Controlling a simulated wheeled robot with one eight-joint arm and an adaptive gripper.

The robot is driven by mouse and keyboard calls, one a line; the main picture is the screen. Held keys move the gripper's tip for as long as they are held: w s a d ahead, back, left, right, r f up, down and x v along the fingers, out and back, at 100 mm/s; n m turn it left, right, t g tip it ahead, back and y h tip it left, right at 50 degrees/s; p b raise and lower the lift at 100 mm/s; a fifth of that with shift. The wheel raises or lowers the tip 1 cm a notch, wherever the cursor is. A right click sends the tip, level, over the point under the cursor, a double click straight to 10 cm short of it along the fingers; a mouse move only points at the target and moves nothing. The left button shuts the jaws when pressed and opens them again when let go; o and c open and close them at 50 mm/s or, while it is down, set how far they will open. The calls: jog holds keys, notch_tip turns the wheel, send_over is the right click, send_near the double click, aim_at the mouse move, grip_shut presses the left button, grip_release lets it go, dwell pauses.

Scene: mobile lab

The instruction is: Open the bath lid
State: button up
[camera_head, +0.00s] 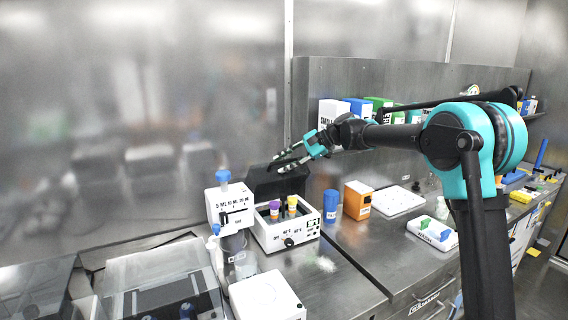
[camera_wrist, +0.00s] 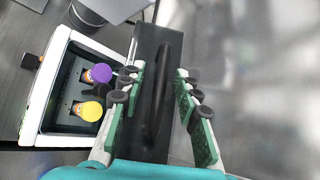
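The bath (camera_head: 262,238) is a white box with a dark well, at the middle of the head view. Its left-hand neighbours are close to it. Its black lid (camera_head: 270,183) stands raised at the back of the well, leaving the well uncovered. The bath (camera_wrist: 40,85) and the lid (camera_wrist: 150,45) also show in the wrist view. My gripper (camera_head: 284,162) is at the top of the lid. In the wrist view my gripper (camera_wrist: 160,90) is open, with its fingers on either side of the lid's dark bar handle (camera_wrist: 160,90). Contact with the handle cannot be told.
A purple-capped tube (camera_head: 274,209) and a yellow-capped tube (camera_head: 292,205) stand in the bath. A white device (camera_head: 230,204) is at its left, a blue cup (camera_head: 331,206) and an orange box (camera_head: 357,200) at its right. A metal wall rises behind. The counter in front is partly clear.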

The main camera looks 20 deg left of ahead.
jog(key=v, duration=1.2)
jog(key=shift+c, duration=0.3)
